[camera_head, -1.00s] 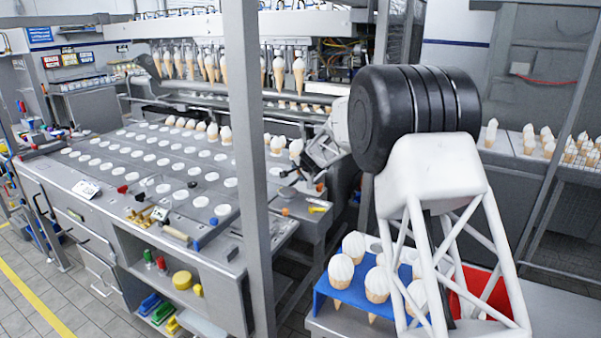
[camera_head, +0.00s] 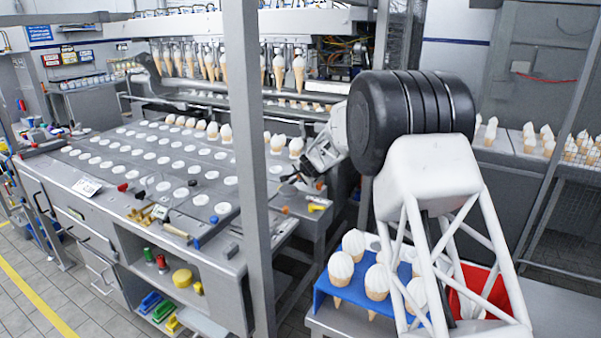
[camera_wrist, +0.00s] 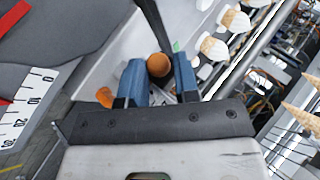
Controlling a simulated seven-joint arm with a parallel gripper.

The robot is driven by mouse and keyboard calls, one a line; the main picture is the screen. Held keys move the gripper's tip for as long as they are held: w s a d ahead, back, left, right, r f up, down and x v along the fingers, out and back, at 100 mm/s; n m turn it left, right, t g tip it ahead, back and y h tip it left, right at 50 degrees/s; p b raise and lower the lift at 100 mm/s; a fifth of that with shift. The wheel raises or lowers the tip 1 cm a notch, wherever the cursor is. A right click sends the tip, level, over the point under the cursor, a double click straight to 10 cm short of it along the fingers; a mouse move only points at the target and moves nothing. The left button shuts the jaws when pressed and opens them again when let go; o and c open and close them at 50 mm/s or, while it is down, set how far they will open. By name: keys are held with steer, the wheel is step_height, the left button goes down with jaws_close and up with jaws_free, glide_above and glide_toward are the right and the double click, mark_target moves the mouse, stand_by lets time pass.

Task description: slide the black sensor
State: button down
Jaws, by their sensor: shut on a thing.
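The black sensor (camera_wrist: 150,22) shows in the wrist view as a dark bar running from the top edge down between my fingers. My gripper (camera_wrist: 157,62) has two blue fingers, one on each side of it, and is shut on it. A round orange-brown end (camera_wrist: 158,66) shows between the fingers; I cannot tell whether it belongs to the sensor. The fingers hide the exact contact.
The machine deck (camera_head: 110,190) with rows of white discs lies to the left. White-topped cones (camera_head: 296,147) stand close behind my gripper. A grey post (camera_head: 252,200) stands in front. A blue cone holder (camera_head: 345,291) and a red bin (camera_head: 478,280) are at the lower right.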

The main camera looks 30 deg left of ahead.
steer(key=shift+f, duration=0.6)
steer(key=c, duration=1)
jaws_free()
steer(key=shift+f, duration=0.1)
steer(key=shift+o, duration=0.2)
steer(key=shift+s, duration=0.1)
steer(key=v, duration=0.8)
steer(key=shift+r, duration=0.25)
